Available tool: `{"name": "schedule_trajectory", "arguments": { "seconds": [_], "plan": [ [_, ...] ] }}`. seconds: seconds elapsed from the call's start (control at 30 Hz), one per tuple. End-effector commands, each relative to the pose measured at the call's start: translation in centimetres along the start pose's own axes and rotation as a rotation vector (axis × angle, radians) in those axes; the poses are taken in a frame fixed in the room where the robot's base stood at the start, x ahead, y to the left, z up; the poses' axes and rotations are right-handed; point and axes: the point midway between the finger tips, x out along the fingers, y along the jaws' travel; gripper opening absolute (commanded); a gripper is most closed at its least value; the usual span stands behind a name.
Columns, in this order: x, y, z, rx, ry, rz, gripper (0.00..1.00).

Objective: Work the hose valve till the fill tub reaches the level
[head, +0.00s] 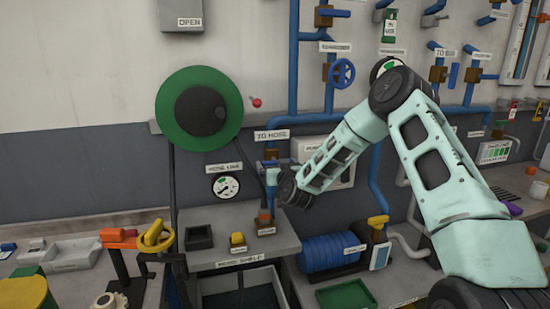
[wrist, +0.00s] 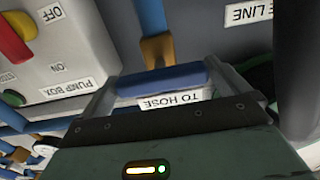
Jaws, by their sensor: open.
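The hose valve's blue lever (wrist: 165,80) lies crosswise between the two fingers of my gripper (wrist: 163,74) in the wrist view. A brown valve body (wrist: 157,48) and blue pipe are beyond it. A "TO HOSE" label (wrist: 173,101) shows between the fingers; it also shows in the head view (head: 271,134). My gripper (head: 272,181) is open at the valve, below that label; I cannot tell whether the fingers touch the lever. A dark tub (head: 284,288) stands low under the bench, apparently the fill tub; its water level cannot be made out.
The hose line gauge (head: 226,186) is left of my gripper, below a green hose reel (head: 199,109). The pump box (wrist: 65,45) with a red-and-yellow switch is close beside the valve. A yellow button box (head: 237,243) stands on the bench (head: 215,220) below.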

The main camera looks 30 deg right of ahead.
Motion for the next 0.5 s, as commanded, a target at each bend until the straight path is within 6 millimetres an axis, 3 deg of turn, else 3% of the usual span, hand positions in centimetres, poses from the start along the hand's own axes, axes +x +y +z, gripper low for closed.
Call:
{"name": "schedule_trajectory", "arguments": {
  "seconds": [0.2,0.5],
  "plan": [
    [2.2,0.0,-0.1,0.001,0.000,0.000,1.00],
    [2.7,-0.1,0.0,0.000,0.000,-0.001,1.00]
  ]
}}
